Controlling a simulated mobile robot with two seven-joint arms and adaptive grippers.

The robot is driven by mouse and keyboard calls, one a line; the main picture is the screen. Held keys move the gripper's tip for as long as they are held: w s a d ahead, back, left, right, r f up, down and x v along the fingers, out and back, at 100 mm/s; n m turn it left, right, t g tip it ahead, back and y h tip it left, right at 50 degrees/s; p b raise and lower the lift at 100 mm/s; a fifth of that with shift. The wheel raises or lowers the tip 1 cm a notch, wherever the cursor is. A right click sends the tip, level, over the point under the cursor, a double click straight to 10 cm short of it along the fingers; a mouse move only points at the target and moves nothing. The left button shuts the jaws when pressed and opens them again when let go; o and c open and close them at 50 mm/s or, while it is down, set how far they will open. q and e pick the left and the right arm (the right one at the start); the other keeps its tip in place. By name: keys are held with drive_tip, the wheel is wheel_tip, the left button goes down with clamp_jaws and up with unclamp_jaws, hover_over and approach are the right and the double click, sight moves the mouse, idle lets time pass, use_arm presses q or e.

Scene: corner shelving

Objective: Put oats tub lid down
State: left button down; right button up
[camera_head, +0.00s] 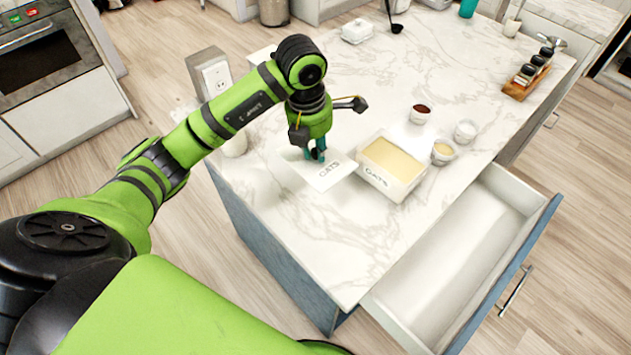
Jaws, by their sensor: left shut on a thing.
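The white oats tub lid (331,173), marked OATS, is low over the counter left of the tub, roughly level. I cannot tell whether it touches the marble. My left gripper (316,152) points down over the lid's back left part and is shut on it, with teal at the grip point. The gripper hides part of the lid. The white oats tub (391,184), also marked OATS, stands uncovered beside the lid, filled with pale oats. My right gripper is out of view.
A bowl with dark red contents (420,114), a white bowl (466,131) and a bowl with yellowish contents (443,152) stand right of the tub. An empty white drawer (450,265) is pulled out at front right. The marble counter (300,225) is clear in front of the lid.

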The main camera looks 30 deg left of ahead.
sight(314, 157)
use_arm(q)
wheel_tip(314, 157, down, 5)
drive_tip(key=shift+r+p, duration=0.15)
drive_tip(key=shift+p, duration=0.35)
wheel_tip(314, 157, down, 4)
drive_tip(key=shift+f+p, duration=0.15)
drive_tip(key=shift+p, duration=0.25)
drive_tip(key=shift+f, duration=0.3)
drive_tip(key=c, duration=1.1)
unclamp_jaws()
drive_tip(key=shift+r, duration=0.25)
drive_tip(key=shift+a+r, duration=0.1)
drive_tip(key=shift+r, duration=0.15)
drive_tip(key=r+b, duration=0.1)
drive_tip(key=r, duration=0.2)
drive_tip(key=s+r, duration=0.1)
drive_tip(key=r, duration=0.3)
drive_tip(key=r+b, duration=0.1)
drive_tip(key=r, duration=0.3)
drive_tip(key=shift+s+a+r+b, duration=0.15)
drive_tip(key=shift+s+a+b, duration=0.05)
drive_tip(key=shift+b, duration=0.1)
